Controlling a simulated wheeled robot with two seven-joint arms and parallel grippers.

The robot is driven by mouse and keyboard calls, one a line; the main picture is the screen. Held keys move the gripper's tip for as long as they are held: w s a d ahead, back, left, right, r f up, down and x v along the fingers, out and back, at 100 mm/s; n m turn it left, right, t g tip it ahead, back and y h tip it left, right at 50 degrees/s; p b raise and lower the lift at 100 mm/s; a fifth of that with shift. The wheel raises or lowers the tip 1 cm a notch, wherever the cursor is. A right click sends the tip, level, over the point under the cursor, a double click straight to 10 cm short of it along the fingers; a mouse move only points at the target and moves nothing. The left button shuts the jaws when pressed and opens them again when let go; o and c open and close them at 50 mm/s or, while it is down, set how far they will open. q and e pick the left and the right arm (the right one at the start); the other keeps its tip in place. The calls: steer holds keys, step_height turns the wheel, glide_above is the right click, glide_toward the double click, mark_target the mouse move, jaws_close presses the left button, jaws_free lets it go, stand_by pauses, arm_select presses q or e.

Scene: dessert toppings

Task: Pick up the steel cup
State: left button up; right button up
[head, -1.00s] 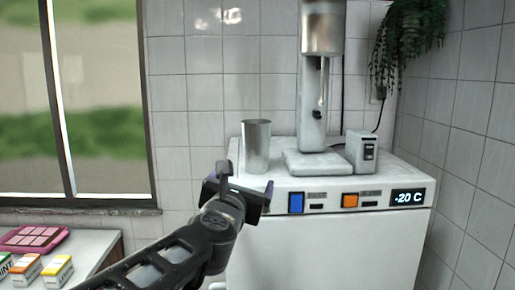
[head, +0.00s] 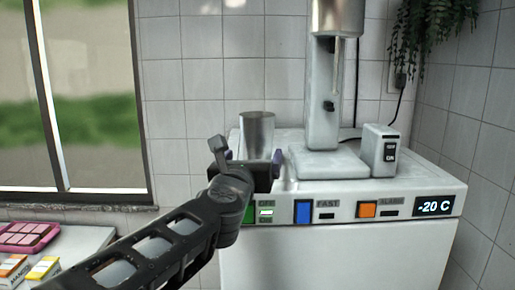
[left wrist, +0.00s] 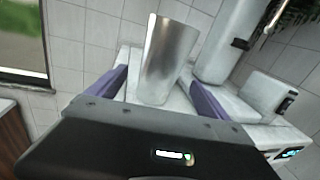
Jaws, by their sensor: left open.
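The steel cup (head: 257,133) stands upright on top of the white freezer, near its left front part. In the left wrist view the cup (left wrist: 166,62) is seen between and just beyond the two purple-padded fingers. My left gripper (head: 247,160) is open in front of the cup, and its fingers and wrist hide the cup's lower part in the head view. In the left wrist view the left gripper (left wrist: 160,95) has a finger to each side of the cup, with gaps showing. I cannot tell how far the fingertips reach alongside it. My right gripper is not in view.
A mixer (head: 326,115) stands on the freezer (head: 340,240) right of the cup, with a small switch box (head: 378,150) beside it. At lower left, a counter (head: 75,243) holds a pink tray (head: 28,234) and small boxes. A plant hangs at upper right.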

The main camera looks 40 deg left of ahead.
mark_target(258, 148)
arm_select(q)
steer(key=shift+w+a, duration=0.3)
steer(key=shift+w, duration=0.35)
steer(key=p+x, duration=0.1)
steer(key=x, duration=0.4)
steer(key=shift+w, duration=0.15)
steer(key=c, duration=2)
